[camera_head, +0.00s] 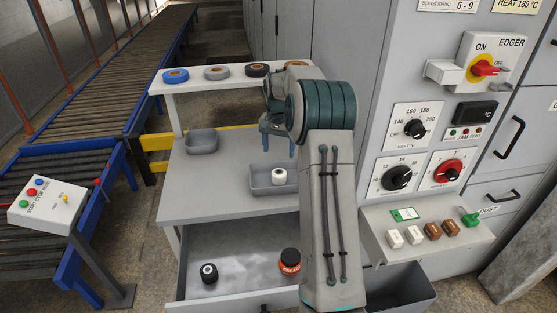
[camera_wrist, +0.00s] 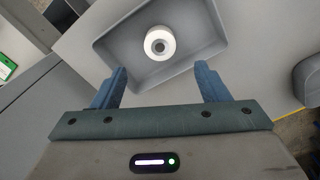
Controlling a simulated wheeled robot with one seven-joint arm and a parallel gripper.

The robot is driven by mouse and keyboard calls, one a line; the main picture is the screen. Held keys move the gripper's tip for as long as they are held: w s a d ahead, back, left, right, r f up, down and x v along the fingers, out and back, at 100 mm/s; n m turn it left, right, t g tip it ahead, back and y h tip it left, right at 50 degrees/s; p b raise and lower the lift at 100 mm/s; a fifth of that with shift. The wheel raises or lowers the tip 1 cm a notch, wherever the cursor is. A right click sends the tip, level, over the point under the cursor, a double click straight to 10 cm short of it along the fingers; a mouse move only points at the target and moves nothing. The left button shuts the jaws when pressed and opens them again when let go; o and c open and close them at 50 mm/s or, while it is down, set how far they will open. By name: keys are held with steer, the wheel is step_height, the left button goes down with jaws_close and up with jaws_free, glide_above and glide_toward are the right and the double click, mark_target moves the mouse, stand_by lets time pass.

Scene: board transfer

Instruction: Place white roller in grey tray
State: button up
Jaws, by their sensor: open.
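The white roller (camera_head: 278,177) stands inside a grey tray (camera_head: 259,188) on the workbench, partly overlapped by my arm at the tray's right side. In the wrist view the white roller (camera_wrist: 160,43) sits in the grey tray (camera_wrist: 118,62), seen from above with its dark centre hole. My gripper (camera_head: 277,150) is above and behind the tray in the head view. In the wrist view my gripper (camera_wrist: 161,75) has its two blue fingers apart with nothing between them, and the roller lies beyond the fingertips.
A second grey tray (camera_head: 201,142) stands at the bench's back left. Tape rolls line the upper shelf (camera_head: 185,88). The open drawer (camera_head: 235,262) holds a black roller (camera_head: 209,273) and a grease jar (camera_head: 290,262). The control panel stands right; the bench's left middle is clear.

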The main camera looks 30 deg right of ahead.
steer(key=s+a+r+n+t, duration=0.1)
steer(key=s+a+r+n, duration=0.3)
steer(key=s+a+r, duration=0.75)
steer(key=s+a+f+n, duration=0.1)
steer(key=s+a, duration=0.1)
steer(key=s, duration=0.5)
steer(key=s+a+f+n+t, duration=0.1)
steer(key=s+a+n, duration=0.1)
steer(key=s, duration=0.6)
steer(key=s+a+f+n+t, duration=0.1)
steer(key=s+a+f+n, duration=0.1)
steer(key=s, duration=0.6)
steer(key=shift+a, duration=0.85)
